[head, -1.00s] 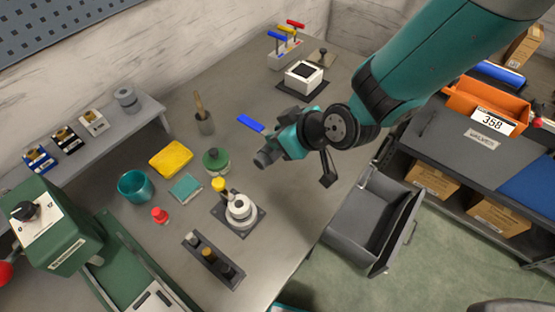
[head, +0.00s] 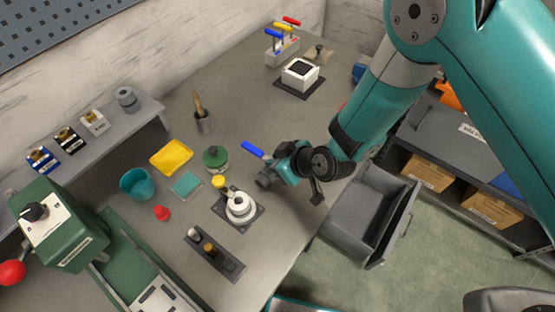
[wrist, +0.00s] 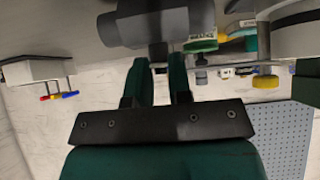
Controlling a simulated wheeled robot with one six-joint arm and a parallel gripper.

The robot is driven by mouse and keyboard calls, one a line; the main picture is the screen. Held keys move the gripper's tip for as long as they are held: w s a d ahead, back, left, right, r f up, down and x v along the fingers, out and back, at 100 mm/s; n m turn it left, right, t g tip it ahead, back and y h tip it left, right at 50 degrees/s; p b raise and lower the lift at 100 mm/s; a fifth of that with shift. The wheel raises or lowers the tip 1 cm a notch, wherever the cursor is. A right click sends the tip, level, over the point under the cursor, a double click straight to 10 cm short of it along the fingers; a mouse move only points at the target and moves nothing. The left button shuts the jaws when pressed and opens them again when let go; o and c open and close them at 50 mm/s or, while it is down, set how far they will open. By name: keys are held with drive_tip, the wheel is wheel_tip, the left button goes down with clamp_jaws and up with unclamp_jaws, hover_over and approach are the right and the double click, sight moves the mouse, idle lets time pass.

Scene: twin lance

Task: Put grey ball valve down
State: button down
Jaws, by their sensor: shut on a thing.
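My gripper (head: 275,177) is shut on the grey ball valve (head: 264,181) over the middle of the bench, in the head view. A blue lever (head: 253,149) sticks out up and left beside the gripper and looks like part of the valve. In the wrist view, the fingers (wrist: 160,75) meet the grey valve body (wrist: 150,24) at the top of the picture. The valve's underside is hidden, and I cannot tell whether it touches the bench.
A dark plate with a white ringed part (head: 240,208) lies just left of and below the valve. A green-lidded jar (head: 216,157) stands to the left. Bare bench (head: 245,110) lies beyond the valve. A grey open bin (head: 365,210) sits off the bench's right edge.

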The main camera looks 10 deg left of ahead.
drive_tip(key=shift+f, duration=0.2)
drive_tip(key=c, duration=1)
unclamp_jaws()
drive_tip(key=shift+r, duration=0.1)
drive_tip(key=shift+c, duration=0.2)
drive_tip(key=shift+r, duration=0.1)
drive_tip(key=shift+r, duration=0.15)
drive_tip(key=b+v, duration=0.3)
drive_tip(key=v, duration=0.9)
